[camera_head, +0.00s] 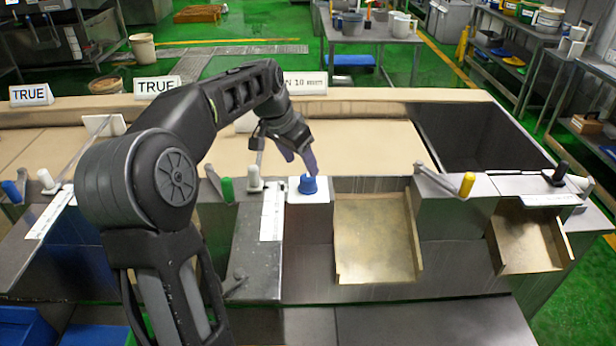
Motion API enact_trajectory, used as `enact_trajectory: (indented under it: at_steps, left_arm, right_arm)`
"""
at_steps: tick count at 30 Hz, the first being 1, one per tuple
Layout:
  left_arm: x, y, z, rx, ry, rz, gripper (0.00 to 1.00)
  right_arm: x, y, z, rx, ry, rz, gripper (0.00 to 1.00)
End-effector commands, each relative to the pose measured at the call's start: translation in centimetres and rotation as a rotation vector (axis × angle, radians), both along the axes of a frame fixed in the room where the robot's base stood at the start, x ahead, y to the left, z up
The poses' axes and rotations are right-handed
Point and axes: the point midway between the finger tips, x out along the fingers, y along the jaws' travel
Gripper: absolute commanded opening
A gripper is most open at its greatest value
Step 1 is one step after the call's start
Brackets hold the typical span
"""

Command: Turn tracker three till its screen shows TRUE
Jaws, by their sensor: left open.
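Three white screens stand along the back edge. The left screen (31,95) and the middle screen (157,87) read TRUE. The third screen (306,83) is partly covered by my left arm; its visible part seems to read "N 10" and small letters. My left gripper (302,163) is open, pointing down just above and behind a blue knob (308,185) on a white block (309,196). I cannot tell whether the fingers touch the knob. A white-topped handle (254,177) stands left of it. My right gripper is not in view.
Other handles with green (227,190), yellow (467,185) and black (560,172) grips line the front edge. A tan tray (375,240) slopes down at the front. A dark open bin (480,140) lies at the right. My left arm hides part of the left side.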

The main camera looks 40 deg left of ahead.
Motion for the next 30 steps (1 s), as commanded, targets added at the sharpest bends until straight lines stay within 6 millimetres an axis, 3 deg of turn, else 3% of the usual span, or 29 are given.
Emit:
enact_trajectory:
  at_steps: [18,27,30]
  left_arm:
    - [2.8,-0.3,-6.8,-0.001,0.002,0.001,0.60]
    - [2.9,-0.3,-7.1,0.000,0.000,0.001,0.60]
    - [2.9,-0.3,-7.1,0.000,0.000,0.001,0.53]
  right_arm:
    - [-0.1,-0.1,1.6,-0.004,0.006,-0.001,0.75]
    - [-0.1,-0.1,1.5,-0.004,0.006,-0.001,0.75]
    - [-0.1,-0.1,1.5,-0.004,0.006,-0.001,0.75]
